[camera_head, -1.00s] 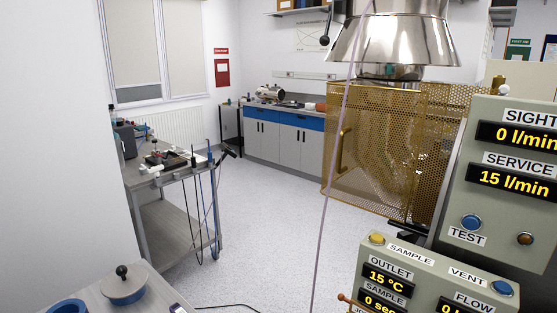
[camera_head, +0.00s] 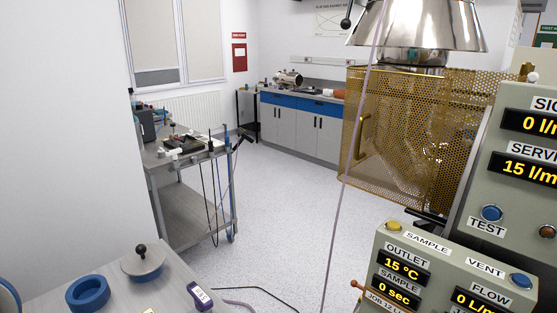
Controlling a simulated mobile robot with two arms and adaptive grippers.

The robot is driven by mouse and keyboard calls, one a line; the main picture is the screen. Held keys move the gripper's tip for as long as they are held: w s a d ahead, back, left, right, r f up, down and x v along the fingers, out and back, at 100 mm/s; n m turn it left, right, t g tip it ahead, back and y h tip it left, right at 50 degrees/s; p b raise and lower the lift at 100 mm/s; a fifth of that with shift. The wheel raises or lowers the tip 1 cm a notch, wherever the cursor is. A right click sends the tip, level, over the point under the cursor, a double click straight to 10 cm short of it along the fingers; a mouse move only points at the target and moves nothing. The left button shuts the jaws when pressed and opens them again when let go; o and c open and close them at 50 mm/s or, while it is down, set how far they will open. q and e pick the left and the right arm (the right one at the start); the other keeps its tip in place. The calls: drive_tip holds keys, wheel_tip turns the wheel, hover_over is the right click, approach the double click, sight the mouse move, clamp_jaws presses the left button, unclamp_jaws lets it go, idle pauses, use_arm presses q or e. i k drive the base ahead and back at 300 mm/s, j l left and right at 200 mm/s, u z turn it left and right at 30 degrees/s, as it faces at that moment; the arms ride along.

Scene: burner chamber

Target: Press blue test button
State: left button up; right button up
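The blue test button (camera_head: 491,213) is a round blue knob on the tall grey-green control panel (camera_head: 478,185) at the right. It sits just above the white TEST label (camera_head: 487,227), below the display reading 15 l/m. It stands out and nothing covers it. A second blue button (camera_head: 521,281), by the VENT label, is on the lower panel. Neither of my grippers shows in the head view.
The lower panel (camera_head: 399,240) has a yellow SAMPLE button (camera_head: 393,226) and several displays. A perforated brass guard (camera_head: 410,135) stands under a metal hood (camera_head: 420,25). A bench (camera_head: 120,300) with a blue ring (camera_head: 88,293) is at front left. The middle floor is open.

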sight(491, 214)
drive_tip(key=z, duration=1.25)
drive_tip(key=u, duration=1.25)
drive_tip(key=l+z, duration=0.7)
drive_tip(key=z, duration=0.15)
